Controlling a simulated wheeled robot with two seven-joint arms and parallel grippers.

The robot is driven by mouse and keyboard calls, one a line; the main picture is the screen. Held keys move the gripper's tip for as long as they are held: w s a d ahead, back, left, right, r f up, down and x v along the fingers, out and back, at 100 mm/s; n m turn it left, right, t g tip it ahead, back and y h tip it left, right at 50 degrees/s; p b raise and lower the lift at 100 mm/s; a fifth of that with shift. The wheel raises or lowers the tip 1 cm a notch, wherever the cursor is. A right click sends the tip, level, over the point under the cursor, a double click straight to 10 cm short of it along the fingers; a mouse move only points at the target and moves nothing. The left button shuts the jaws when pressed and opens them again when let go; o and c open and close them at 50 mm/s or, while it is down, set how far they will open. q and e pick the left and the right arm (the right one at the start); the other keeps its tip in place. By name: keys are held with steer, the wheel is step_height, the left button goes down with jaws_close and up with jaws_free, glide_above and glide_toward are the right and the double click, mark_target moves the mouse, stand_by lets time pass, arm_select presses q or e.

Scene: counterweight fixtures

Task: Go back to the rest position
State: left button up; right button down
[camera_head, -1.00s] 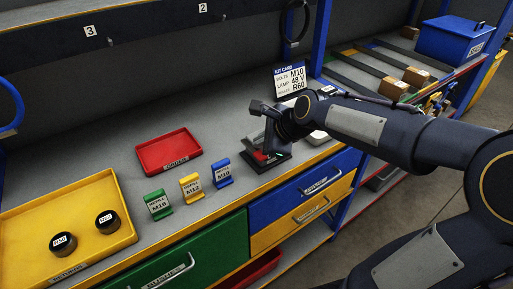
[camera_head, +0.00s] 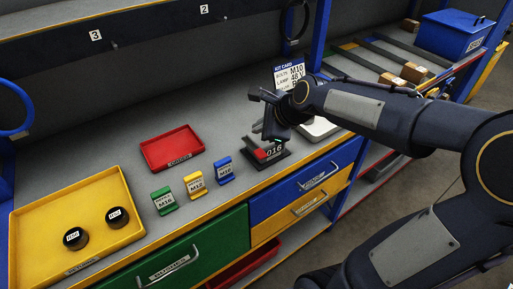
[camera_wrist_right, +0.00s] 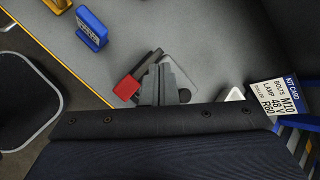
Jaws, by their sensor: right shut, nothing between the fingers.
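My right gripper (camera_head: 264,97) is in the head view above the bench, in front of the kit card (camera_head: 289,73). In the right wrist view its fingers (camera_wrist_right: 165,88) are together with nothing between them. Below it on the bench stands a dark fixture with a red part (camera_head: 265,152), labelled 016. It also shows in the right wrist view (camera_wrist_right: 128,88), partly hidden behind the fingers. The gripper appears apart from the fixture in the head view. My left gripper is in neither view.
A red tray (camera_head: 171,149) and a yellow tray (camera_head: 28,245) with two black round pieces (camera_head: 96,228) lie to the left. Green (camera_head: 164,201), yellow (camera_head: 195,185) and blue (camera_head: 224,170) label stands line the front edge. A blue box (camera_head: 452,37) stands at the far right.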

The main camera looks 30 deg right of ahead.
steer(key=s+a+f+n, duration=0.1)
steer(key=s+a+n, duration=0.1)
steer(key=s+n, duration=0.5)
steer(key=s+a+f+n+g+y, duration=0.1)
steer(key=s+a+f+n, duration=0.1)
steer(key=s+n, duration=0.5)
steer(key=s+a+f+n+g, duration=0.1)
steer(key=s+a+n, duration=0.3)
steer(key=s+n, duration=0.3)
steer(key=shift+s+f+n, duration=0.15)
steer(key=shift+f+n, duration=0.15)
steer(key=shift+n, duration=0.3)
steer(key=shift+a, duration=0.1)
